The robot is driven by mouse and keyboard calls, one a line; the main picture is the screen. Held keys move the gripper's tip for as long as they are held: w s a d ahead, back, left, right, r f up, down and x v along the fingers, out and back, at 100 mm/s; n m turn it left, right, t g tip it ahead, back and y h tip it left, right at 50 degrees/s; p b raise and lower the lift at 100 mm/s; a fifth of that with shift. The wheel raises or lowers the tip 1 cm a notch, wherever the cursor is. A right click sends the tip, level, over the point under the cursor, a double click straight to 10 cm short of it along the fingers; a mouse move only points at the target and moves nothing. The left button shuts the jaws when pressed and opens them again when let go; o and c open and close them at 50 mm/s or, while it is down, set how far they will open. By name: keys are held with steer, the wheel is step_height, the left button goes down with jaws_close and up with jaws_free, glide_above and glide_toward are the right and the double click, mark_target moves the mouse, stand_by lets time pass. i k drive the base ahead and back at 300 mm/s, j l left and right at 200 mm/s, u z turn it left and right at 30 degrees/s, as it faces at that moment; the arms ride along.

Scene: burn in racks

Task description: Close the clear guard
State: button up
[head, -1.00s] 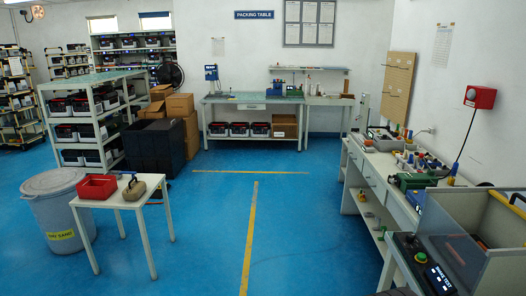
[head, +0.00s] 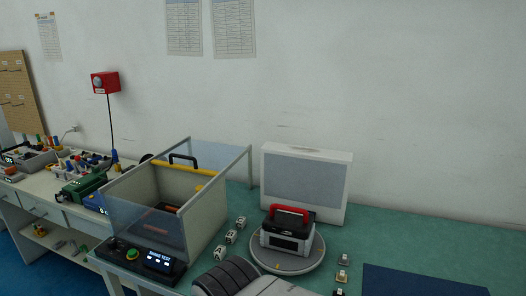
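The clear guard (head: 220,158) is a see-through pane with a pale frame, on a beige box-shaped test station (head: 204,217) left of centre in the head view. It appears raised, with its pane standing up at the back right of the box. A yellow bar (head: 207,174) with a black handle (head: 184,157) crosses the back of the box. The box's front is also see-through, and a dark and orange item shows dimly inside.
A control panel (head: 158,261) with a green button and lit screen sits before the box. On the green bench right of it are lettered blocks (head: 231,237), a red-handled battery unit (head: 287,232) on a round plate, a grey-white panel (head: 304,185) and a dark blue mat (head: 420,281).

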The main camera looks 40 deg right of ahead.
mark_target(195, 169)
steer(key=z, duration=0.85)
